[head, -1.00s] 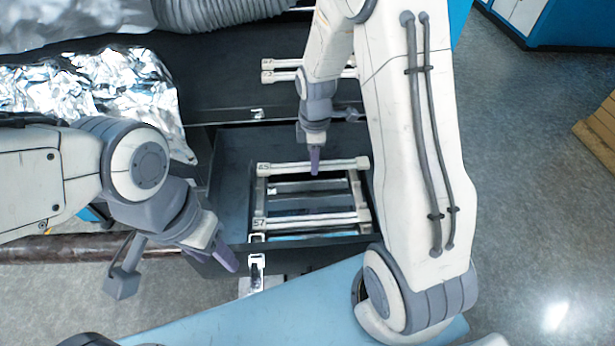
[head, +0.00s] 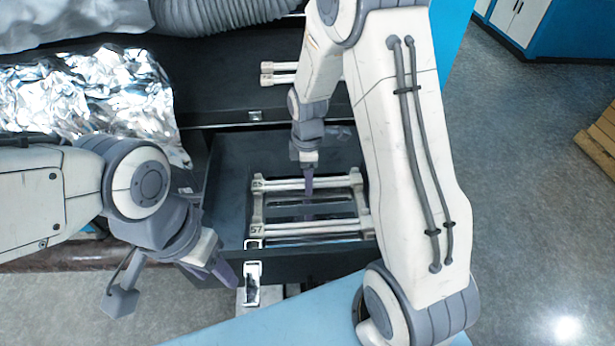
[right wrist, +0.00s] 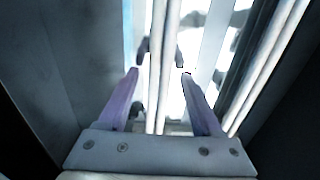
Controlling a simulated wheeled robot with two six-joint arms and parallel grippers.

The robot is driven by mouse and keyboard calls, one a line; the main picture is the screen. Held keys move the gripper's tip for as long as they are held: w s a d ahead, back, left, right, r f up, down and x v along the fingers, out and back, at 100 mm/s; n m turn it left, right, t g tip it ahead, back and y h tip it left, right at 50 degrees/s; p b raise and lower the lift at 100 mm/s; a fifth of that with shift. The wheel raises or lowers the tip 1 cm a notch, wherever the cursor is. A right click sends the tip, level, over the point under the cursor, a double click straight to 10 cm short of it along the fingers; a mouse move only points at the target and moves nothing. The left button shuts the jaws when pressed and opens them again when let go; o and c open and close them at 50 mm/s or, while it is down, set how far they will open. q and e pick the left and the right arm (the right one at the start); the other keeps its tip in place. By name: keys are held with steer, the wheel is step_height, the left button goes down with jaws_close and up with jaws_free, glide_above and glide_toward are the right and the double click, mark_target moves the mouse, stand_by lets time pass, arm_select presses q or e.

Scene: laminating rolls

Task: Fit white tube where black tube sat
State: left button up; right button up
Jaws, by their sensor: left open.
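Two white tubes lie across a pale rack in the open dark drawer (head: 222,215): a far one (head: 337,181) and a near one (head: 305,229). My right gripper (head: 308,188) points down at the far tube. In the right wrist view its purple fingers (right wrist: 161,72) are open, with a white tube (right wrist: 163,95) running between them and gaps on both sides. My left gripper (head: 226,277) is open and empty, left of the drawer's front. I see no tube that is clearly black.
Pale tubes (head: 280,74) lie on the dark surface behind the drawer, partly hidden by my right arm. Crumpled foil (head: 90,95) covers the left side. A dark brown roll (head: 60,258) is low on the left. A blue surface (head: 290,325) lies in front.

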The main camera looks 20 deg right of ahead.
steer(key=s+a+r+m+p, duration=0.15)
steer(key=r+p, duration=0.25)
steer(key=r, duration=0.4)
steer(key=s+a+r+n+p, duration=0.1)
steer(key=a+r+p, duration=0.25)
steer(key=r, duration=0.35)
steer(key=s+a+r+m, duration=0.2)
steer(key=s+a, duration=0.1)
steer(key=s, duration=0.4)
steer(key=s+a+r+m, duration=0.2)
steer(key=s+a+r, duration=0.1)
steer(key=s, duration=0.4)
steer(key=s+a+r+m+y, duration=0.1)
steer(key=s+a+r+m, duration=0.1)
steer(key=s, duration=0.5)
steer(key=shift+a+r+m, duration=0.3)
steer(key=shift+a+m, duration=0.25)
steer(key=shift+s, duration=0.1)
